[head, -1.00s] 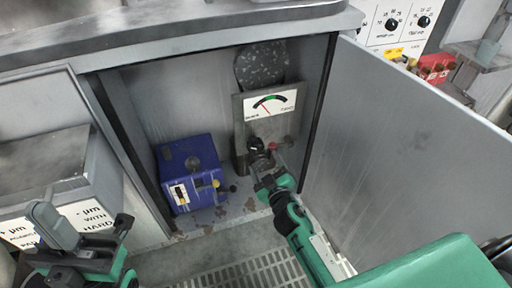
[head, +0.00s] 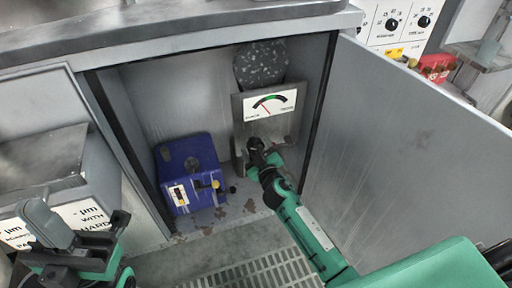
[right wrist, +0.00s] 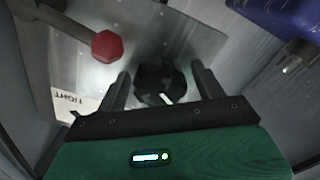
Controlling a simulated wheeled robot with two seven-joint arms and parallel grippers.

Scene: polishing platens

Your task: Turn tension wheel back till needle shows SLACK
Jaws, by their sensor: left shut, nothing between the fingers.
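The needle leans left of centre, toward the left-hand label; the lettering is too small to read surely. The dark tension wheel (right wrist: 160,80) is below the gauge. My right gripper (right wrist: 160,88) is open, one finger each side of the wheel, with gaps visible; in the head view (head: 257,150) it mostly hides the wheel. My left gripper (head: 119,222) is shut and empty at lower left, away from the cabinet.
A red knob (right wrist: 106,45) on a lever is close to the wheel. A blue box (head: 190,170) stands on the cabinet floor at left. The open door (head: 400,150) bounds the right side of my right arm. A floor grating (head: 250,274) lies in front.

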